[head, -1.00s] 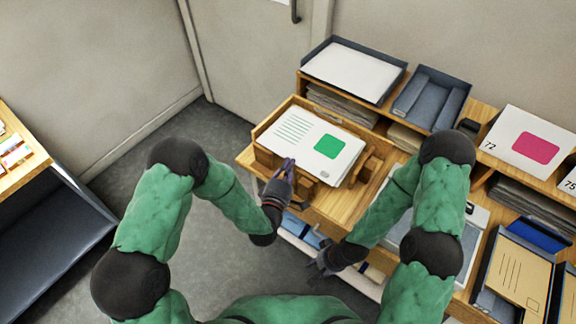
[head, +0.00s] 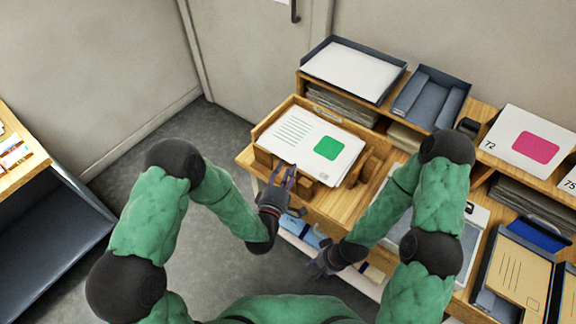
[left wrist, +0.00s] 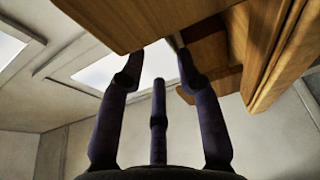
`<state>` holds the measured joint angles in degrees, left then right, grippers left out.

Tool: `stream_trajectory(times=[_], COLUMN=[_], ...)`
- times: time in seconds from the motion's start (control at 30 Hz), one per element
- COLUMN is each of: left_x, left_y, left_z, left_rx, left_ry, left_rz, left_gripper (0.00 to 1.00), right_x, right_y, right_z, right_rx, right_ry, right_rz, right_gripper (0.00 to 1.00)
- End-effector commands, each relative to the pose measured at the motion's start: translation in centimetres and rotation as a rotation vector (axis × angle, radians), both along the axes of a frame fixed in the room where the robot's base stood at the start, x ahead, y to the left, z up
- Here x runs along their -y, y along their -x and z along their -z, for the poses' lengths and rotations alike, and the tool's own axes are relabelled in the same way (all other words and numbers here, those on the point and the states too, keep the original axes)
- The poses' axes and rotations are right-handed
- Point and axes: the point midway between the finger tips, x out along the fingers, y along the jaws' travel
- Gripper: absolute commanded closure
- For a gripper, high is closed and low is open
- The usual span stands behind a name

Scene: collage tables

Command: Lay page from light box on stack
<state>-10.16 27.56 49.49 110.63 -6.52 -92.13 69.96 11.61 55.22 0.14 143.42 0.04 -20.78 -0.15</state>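The stack of pages (head: 301,140) sits in an open wooden holder (head: 263,126). Its top page is white with green lines and a green square, and lies nearly flat. My left gripper (head: 283,176) is at the holder's near edge, just off the stack's near left corner. Its fingers are spread and empty; the left wrist view (left wrist: 157,75) shows them apart below a wooden edge. My right gripper (head: 318,266) hangs low by the front of the table, small and dark, its fingers unclear. A pale framed panel with a grey surface, apparently the light box (head: 479,214), is partly hidden by my right arm.
Grey trays (head: 431,98) stand behind the holder, one with white paper (head: 354,72). A card with a pink square (head: 527,143) and a tray with a tan envelope (head: 518,275) are at the right. Wooden blocks (head: 369,171) flank the stack.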

Motion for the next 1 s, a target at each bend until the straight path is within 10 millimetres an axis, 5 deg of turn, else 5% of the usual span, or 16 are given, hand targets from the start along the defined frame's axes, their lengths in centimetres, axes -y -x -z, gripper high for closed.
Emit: stream_trajectory(times=[0.4,0.83,0.97,1.0], left_x=[-2.4,-2.9,-3.1,-3.2], left_y=[7.4,9.2,9.0,8.7], left_z=[0.1,0.1,0.1,0.1], left_rx=[-0.002,0.0,0.003,0.009], left_ry=[-0.001,0.001,-0.007,-0.017], left_rz=[0.0,0.0,-0.003,-0.006], left_gripper=[0.66,0.66,1.0,1.0], right_x=[0.0,0.0,0.0,0.0], right_y=[0.0,0.0,0.0,0.0], right_z=[0.0,0.0,0.0,0.0], right_rx=[0.0,0.0,0.0,0.0], right_ry=[0.0,0.0,0.0,0.0], right_rz=[0.0,0.0,0.0,0.0], right_gripper=[0.6,0.6,0.6,0.6])
